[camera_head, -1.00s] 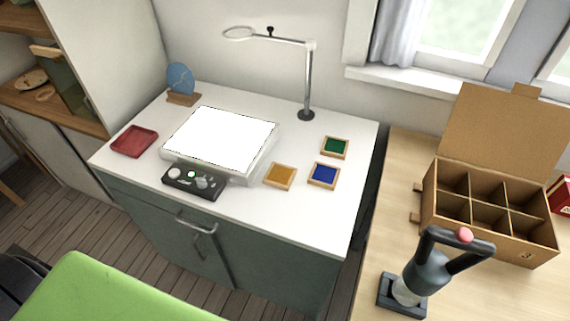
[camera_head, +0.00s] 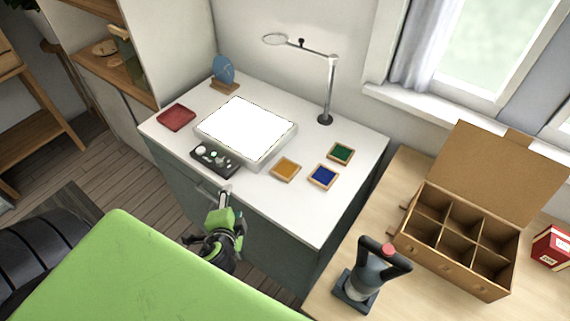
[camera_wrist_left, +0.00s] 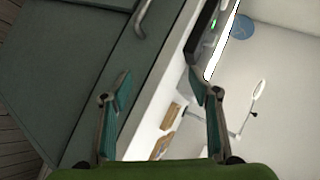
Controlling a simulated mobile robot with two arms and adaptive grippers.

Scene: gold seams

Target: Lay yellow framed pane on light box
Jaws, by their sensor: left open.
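The yellow framed pane (camera_head: 285,169) lies flat on the white cabinet top, in front of and to the right of the light box. The light box (camera_head: 262,160) has a bright, bare white top. My left gripper (camera_head: 226,190) is at the cabinet's front edge, to the left of the pane and apart from it. In the left wrist view its two fingers (camera_wrist_left: 160,92) are spread with nothing between them. Wooden frame edges (camera_wrist_left: 170,117) show between the fingers, farther off; I cannot tell which pane each belongs to. My right gripper is not in view.
A blue pane (camera_head: 323,176) and a green pane (camera_head: 340,153) lie right of the yellow one. A black control panel (camera_head: 214,159) sits before the light box. A red tray (camera_head: 176,117), a lamp stand (camera_head: 328,95) and a blue disc on a stand (camera_head: 223,70) stand around it.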

